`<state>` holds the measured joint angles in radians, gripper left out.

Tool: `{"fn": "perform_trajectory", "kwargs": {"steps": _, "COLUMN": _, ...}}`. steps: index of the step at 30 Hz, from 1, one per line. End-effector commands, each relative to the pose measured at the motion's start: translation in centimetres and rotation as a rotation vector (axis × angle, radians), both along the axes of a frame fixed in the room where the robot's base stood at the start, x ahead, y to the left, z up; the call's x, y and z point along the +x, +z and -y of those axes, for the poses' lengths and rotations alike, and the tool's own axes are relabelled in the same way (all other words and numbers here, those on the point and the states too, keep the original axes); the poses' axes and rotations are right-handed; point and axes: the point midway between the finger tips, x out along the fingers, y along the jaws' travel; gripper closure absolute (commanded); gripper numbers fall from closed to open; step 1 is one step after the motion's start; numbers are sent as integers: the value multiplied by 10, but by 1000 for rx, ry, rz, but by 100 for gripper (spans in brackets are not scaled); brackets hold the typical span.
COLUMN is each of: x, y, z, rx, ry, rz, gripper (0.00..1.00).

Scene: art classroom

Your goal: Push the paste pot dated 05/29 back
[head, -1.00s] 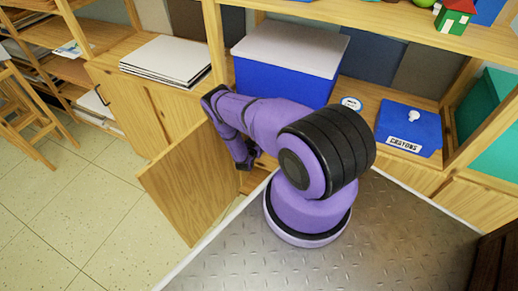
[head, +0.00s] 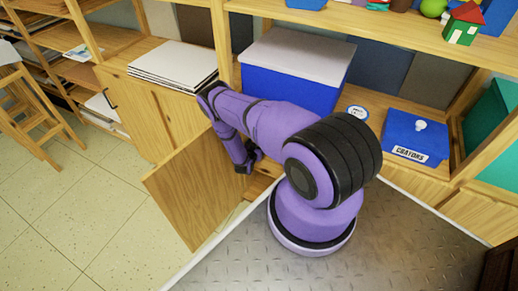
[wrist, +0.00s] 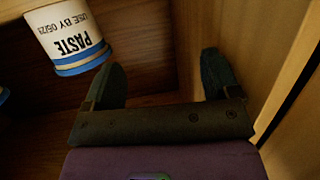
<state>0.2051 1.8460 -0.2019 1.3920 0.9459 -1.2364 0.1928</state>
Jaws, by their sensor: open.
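A white paste pot (wrist: 68,35) with a blue band shows upside down at the top left of the wrist view, inside a dark wooden cabinet. Its label reads "PASTE" and "USE BY 05/2" with a last digit I cannot read surely. My gripper (wrist: 160,70) is open and empty. Its left finger is close beside the pot, to its lower right in the picture; I cannot tell whether they touch. In the head view my arm (head: 265,125) reaches down to the cabinet opening, and the pot is hidden there.
The open cabinet door (head: 190,190) stands left of my arm. A cabinet side wall (wrist: 285,70) is close to my right finger. A blue edge (wrist: 3,95) of another object shows at far left. A blue box (head: 290,85) and a crayons box (head: 415,135) sit on the shelf above.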

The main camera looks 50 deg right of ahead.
Motion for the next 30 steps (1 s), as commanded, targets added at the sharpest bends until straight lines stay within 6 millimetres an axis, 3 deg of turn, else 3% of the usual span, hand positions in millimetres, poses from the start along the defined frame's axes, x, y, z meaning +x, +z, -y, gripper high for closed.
{"fn": "perform_trajectory", "kwargs": {"steps": 1, "x": 14, "y": 18, "z": 11, "rx": -35, "ry": 2, "rz": 37, "gripper": 18}}
{"fn": "perform_trajectory", "kwargs": {"steps": 30, "x": -11, "y": 11, "z": -79, "rx": -21, "ry": 15, "rz": 21, "gripper": 18}}
